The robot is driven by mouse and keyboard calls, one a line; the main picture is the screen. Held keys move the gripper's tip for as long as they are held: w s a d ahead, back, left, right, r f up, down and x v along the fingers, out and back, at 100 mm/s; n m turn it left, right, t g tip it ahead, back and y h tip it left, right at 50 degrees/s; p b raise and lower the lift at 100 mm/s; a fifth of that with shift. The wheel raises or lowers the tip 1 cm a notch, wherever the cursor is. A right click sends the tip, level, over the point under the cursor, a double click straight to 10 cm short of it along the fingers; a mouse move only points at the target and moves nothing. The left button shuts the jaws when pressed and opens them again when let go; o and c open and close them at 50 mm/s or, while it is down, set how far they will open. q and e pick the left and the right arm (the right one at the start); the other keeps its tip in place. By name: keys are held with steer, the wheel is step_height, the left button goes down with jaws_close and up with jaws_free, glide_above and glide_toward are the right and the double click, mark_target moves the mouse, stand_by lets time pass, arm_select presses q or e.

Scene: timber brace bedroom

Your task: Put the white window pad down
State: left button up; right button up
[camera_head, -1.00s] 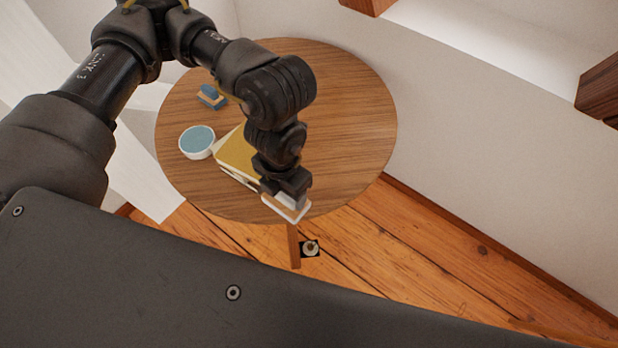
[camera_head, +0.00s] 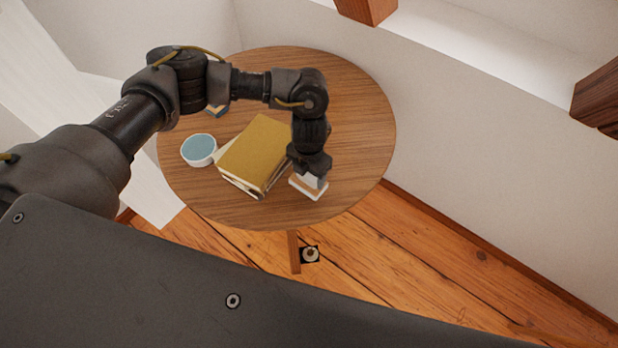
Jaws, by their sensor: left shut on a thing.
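The white window pad (camera_head: 308,190) is at the front right of the round wooden table (camera_head: 350,120), to the right of the books. It has a white base with a tan layer, and its upper part is partly hidden by my left gripper (camera_head: 311,175). My left gripper points down and is shut on the pad from above. The pad is at or just above the tabletop; I cannot tell whether it touches. My right gripper is not in view.
A stack of books with a mustard cover (camera_head: 255,150) lies close to the left of the pad. The tabletop's right side is clear.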

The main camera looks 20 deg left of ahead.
mark_target(309, 180)
arm_select(q)
step_height(309, 180, down, 3)
stand_by(0.3)
steer(key=shift+f, duration=0.2)
steer(key=o, duration=0.9)
